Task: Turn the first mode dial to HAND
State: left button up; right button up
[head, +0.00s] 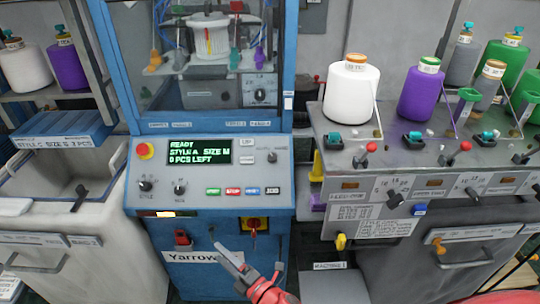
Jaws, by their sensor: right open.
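The blue-framed knitting machine has a sloped grey control panel (220,190) with a lit green-text display (199,151) reading READY, STYLE A, SIZE M, 0 PCS LEFT. A small dark dial (272,157) sits at the panel's upper right; its label and setting are too small to read. Two black knobs, a left one (146,186) and a right one (180,187), sit at the lower left. I cannot tell for certain which is the mode dial. My right gripper (250,256) is open and empty, below the panel's front edge, touching no dial. My left gripper is out of view.
A red emergency button (145,151) and a row of coloured buttons (243,191) share the panel. A red-and-yellow switch (254,225) is below it. A yarn bench (350,155) stands right, a grey bin (70,190) left. The space before the panel is open.

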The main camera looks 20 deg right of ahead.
jog(key=w+d+n+h+p, duration=0.2)
jog(key=w+d+n+h, duration=0.1)
jog(key=h, duration=0.2)
jog(key=n+h+p, duration=0.3)
jog(key=h+p, duration=0.1)
jog(key=h, duration=0.7)
send_near(272, 157)
jog(key=p+x, duration=0.2)
jog(key=x, duration=0.5)
jog(key=shift+d+f, duration=0.1)
jog(key=shift+f, duration=0.05)
jog(key=shift+w+d+t, duration=0.25)
jog(key=shift+w+t, duration=0.05)
jog(key=shift+w, duration=0.45)
grip_shut()
